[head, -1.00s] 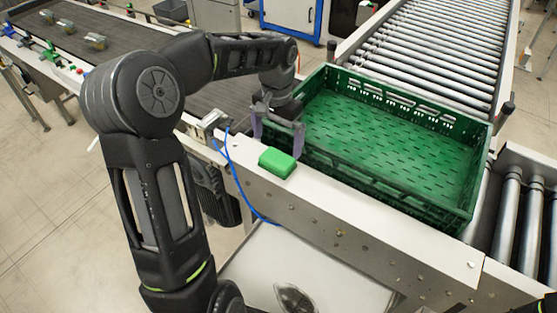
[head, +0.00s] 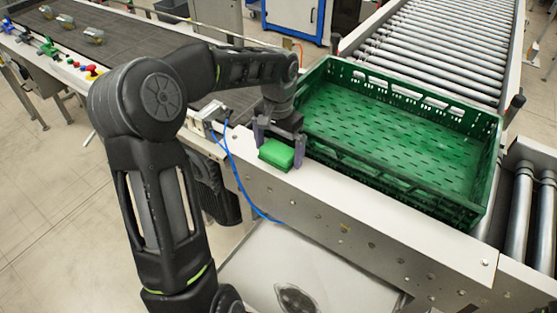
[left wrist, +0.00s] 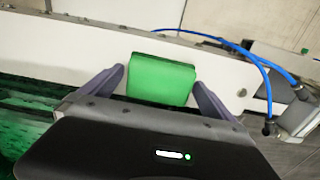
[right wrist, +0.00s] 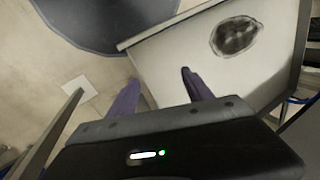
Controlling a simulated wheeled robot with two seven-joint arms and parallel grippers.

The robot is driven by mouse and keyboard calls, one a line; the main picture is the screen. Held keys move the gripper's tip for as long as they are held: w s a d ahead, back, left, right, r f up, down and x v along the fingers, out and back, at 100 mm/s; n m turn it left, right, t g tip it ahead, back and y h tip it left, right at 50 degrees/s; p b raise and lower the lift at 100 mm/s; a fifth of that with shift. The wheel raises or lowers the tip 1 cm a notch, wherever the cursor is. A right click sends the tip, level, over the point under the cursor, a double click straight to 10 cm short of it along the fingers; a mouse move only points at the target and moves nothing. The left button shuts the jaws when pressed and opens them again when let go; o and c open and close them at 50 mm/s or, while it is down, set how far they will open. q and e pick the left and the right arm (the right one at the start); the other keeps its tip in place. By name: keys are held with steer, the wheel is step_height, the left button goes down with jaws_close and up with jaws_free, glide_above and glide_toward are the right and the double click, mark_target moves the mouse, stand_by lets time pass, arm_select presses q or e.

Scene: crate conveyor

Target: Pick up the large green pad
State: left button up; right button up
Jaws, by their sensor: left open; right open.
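The large green pad (head: 276,154) lies on the white metal ledge of the conveyor, just left of the green crate. It also shows in the left wrist view (left wrist: 161,79). My left gripper (head: 279,150) is open, with one finger on each side of the pad. In the left wrist view my left gripper (left wrist: 161,92) shows small gaps between its fingers and the pad. My right gripper (right wrist: 157,90) is open and empty in the right wrist view, away from the pad, over the floor and a white surface.
The green crate (head: 470,210) stands right of the pad on the conveyor. A blue cable (head: 240,180) runs over the ledge left of the pad. A roller conveyor (head: 440,50) lies behind the crate. The white ledge (head: 370,205) in front of the crate is clear.

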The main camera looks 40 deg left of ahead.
mark_target(278, 150)
arm_select(q)
steer(key=shift+f, duration=0.1)
steer(key=shift+c, duration=0.2)
arm_select(e)
steer(key=shift+f, duration=0.1)
arm_select(q)
steer(key=c, duration=1.1)
step_height(278, 150, up, 9)
steer(key=p, duration=0.6)
steer(key=shift+r, duration=0.5)
arm_select(e)
steer(key=v, duration=0.2)
steer(key=a+v, duration=0.1)
steer(key=v, duration=0.2)
steer(key=shift+s+r, duration=0.1)
steer(key=shift+r, duration=0.3)
